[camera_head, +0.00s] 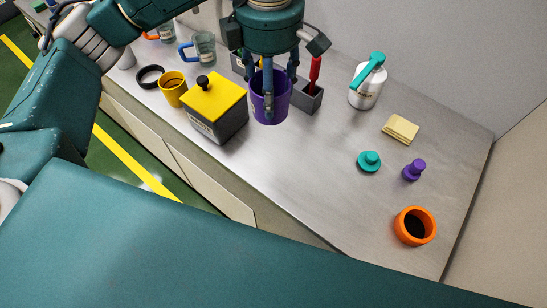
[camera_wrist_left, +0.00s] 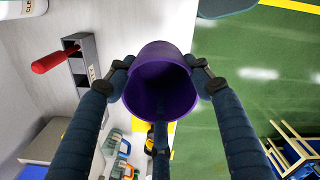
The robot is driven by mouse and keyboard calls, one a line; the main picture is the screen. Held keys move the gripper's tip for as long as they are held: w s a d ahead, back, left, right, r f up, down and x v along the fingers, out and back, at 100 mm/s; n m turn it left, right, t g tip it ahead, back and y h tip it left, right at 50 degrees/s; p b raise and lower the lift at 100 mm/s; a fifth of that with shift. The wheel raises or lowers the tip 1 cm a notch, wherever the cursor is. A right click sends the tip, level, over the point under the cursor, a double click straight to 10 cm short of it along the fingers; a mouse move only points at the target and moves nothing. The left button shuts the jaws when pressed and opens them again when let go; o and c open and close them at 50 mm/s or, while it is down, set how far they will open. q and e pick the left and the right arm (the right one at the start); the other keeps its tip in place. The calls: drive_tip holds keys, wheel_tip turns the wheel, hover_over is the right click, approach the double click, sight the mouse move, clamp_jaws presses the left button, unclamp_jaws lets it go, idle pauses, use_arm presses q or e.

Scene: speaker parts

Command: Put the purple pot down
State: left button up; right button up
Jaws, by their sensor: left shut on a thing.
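The purple pot (camera_head: 270,108) is held by my left gripper (camera_head: 268,92), whose fingers point down around it in the head view. In the left wrist view my left gripper (camera_wrist_left: 160,88) is shut on the purple pot (camera_wrist_left: 158,100), with fingers on both sides of it. The pot's open mouth shows a dark, empty-looking inside. I cannot tell exactly how far its base is above the metal counter (camera_head: 305,160). My right gripper is not in view.
A yellow-lidded box (camera_head: 218,100) stands just left of the pot. A grey holder with a red-handled tool (camera_head: 315,72) is just right. A white bottle (camera_head: 368,86), sponges (camera_head: 400,129), teal knob (camera_head: 369,161), purple piece (camera_head: 413,170) and orange pot (camera_head: 415,226) stand further right. The counter's middle is clear.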

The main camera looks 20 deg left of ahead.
use_arm(q)
drive_tip(key=shift+w+d+r+n, duration=0.1)
drive_tip(key=shift+w+d+n, duration=0.15)
drive_tip(key=shift+n, duration=0.55)
drive_tip(key=shift+f, duration=0.25)
wheel_tip(320, 180, down, 19)
drive_tip(key=p, duration=0.4)
drive_tip(key=shift+p, duration=0.3)
drive_tip(key=shift+f, duration=0.3)
drive_tip(key=o, duration=0.7)
drive_tip(key=shift+b, duration=0.3)
drive_tip(key=o, duration=0.4)
drive_tip(key=shift+o, duration=0.2)
